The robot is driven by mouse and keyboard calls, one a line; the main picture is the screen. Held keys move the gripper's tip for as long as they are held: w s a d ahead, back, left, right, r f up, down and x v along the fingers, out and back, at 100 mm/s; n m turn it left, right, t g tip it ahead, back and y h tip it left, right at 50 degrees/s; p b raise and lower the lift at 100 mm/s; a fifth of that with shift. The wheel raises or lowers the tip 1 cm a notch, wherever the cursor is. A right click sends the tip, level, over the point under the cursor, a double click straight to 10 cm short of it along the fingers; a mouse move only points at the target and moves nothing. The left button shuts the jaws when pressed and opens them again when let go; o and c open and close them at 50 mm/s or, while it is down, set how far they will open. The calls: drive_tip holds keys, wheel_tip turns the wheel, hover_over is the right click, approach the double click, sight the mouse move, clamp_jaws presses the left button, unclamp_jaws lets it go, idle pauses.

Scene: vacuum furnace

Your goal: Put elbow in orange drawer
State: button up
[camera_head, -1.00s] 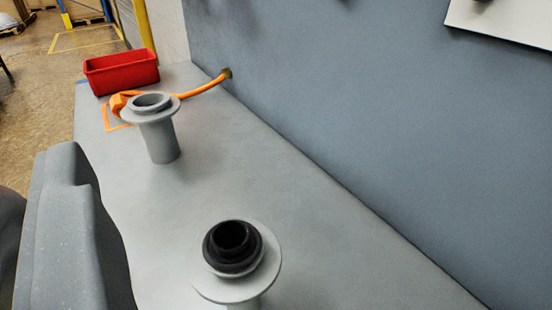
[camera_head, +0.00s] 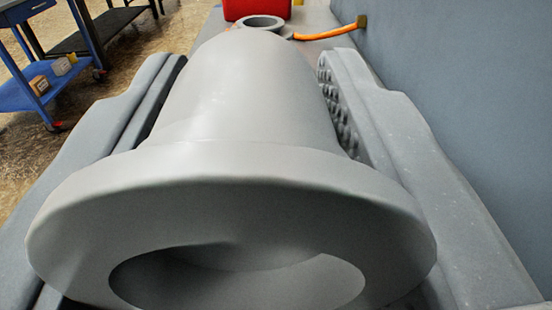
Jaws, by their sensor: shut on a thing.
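A large smooth grey flanged pipe piece (camera_head: 240,120) fills the middle of the view. Its wide round flange and open bore face the camera. Its far end is rounded over, and I cannot tell whether it bends there like an elbow. My gripper (camera_head: 252,95) is shut on it, with one grey finger on each side. The right finger's studded pad shows beside the pipe. The held piece hides most of the bench below. No orange drawer is in view.
A grey flanged piece (camera_head: 263,22) stands on the bench beyond the held pipe. Behind it are a red bin (camera_head: 257,8) and an orange hose (camera_head: 328,33) reaching the blue-grey wall (camera_head: 460,110) at right. A blue cart (camera_head: 50,85) stands on the floor at left.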

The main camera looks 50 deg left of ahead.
drive_tip(key=shift+f, duration=0.25)
drive_tip(key=shift+f, duration=0.15)
drive_tip(key=o, duration=1.1)
drive_tip(key=shift+c, duration=0.2)
